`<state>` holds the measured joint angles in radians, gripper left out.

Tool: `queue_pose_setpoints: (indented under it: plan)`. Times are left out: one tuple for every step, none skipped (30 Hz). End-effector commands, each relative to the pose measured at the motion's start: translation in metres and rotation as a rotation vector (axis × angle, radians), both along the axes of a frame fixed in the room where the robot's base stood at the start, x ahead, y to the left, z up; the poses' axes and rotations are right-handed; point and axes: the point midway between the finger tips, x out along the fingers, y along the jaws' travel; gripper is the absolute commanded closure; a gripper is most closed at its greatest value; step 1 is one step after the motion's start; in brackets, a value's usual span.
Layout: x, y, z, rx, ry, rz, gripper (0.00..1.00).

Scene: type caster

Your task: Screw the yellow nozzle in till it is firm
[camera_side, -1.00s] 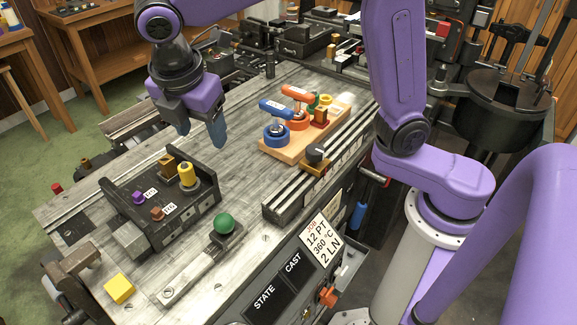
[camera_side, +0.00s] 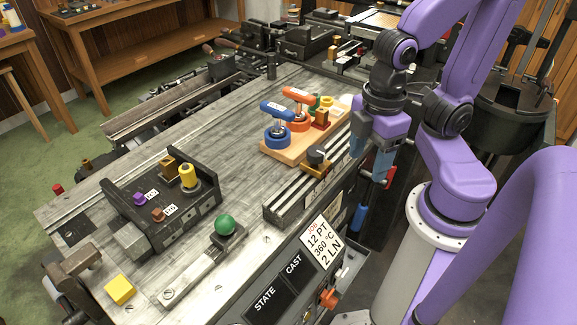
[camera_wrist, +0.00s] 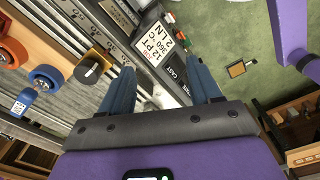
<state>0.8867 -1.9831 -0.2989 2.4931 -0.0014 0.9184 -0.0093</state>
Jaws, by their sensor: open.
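The yellow nozzle (camera_side: 187,176) stands upright in a round grey seat on the dark block (camera_side: 182,222) at the left of the bench in the side view. I cannot tell how deep its thread sits. My gripper (camera_side: 374,172) is far to its right, raised near the bench's right edge beside the wooden rack. In the wrist view my gripper (camera_wrist: 162,84) has its two blue fingers wide apart with nothing between them. The nozzle is not visible in the wrist view.
The wooden rack (camera_side: 280,157) holds blue and orange tools and small coloured parts. A black-knobbed slide (camera_side: 317,156) stands in front. A green-balled lever (camera_side: 225,225) and a yellow cube (camera_side: 119,289) are nearer the front. The bench middle is clear.

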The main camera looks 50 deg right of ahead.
Motion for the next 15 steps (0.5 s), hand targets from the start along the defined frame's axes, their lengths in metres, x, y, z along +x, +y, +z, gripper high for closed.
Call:
queue_pose_setpoints:
  plan:
    - [-0.002,-0.002,-0.001,0.003,0.001,-0.007,0.37]
    - [-0.003,-0.002,-0.001,0.003,0.002,-0.009,0.37]
    - [-0.004,-0.003,-0.001,0.003,0.002,-0.011,0.37]
    - [-0.003,-0.002,-0.001,0.003,0.002,-0.012,0.37]
    - [-0.003,-0.002,-0.001,0.003,0.002,-0.011,0.37]
    - [-0.002,-0.001,-0.001,0.003,0.002,-0.009,0.37]
    - [0.0,0.001,0.0,0.003,0.002,-0.006,0.37]
    - [0.003,0.004,0.002,0.003,0.002,-0.002,0.37]
    - [0.008,0.008,0.004,0.002,0.001,0.006,0.37]
    - [0.013,0.013,0.007,0.002,0.001,0.015,0.37]
    - [0.019,0.018,0.009,0.001,0.001,0.023,0.37]
    - [0.028,0.026,0.014,-0.001,0.0,0.038,0.37]
    - [0.036,0.032,0.017,-0.001,0.0,0.052,0.37]
    - [0.044,0.039,0.021,-0.002,0.0,0.066,0.37]
    - [0.056,0.048,0.026,-0.004,-0.001,0.084,0.37]
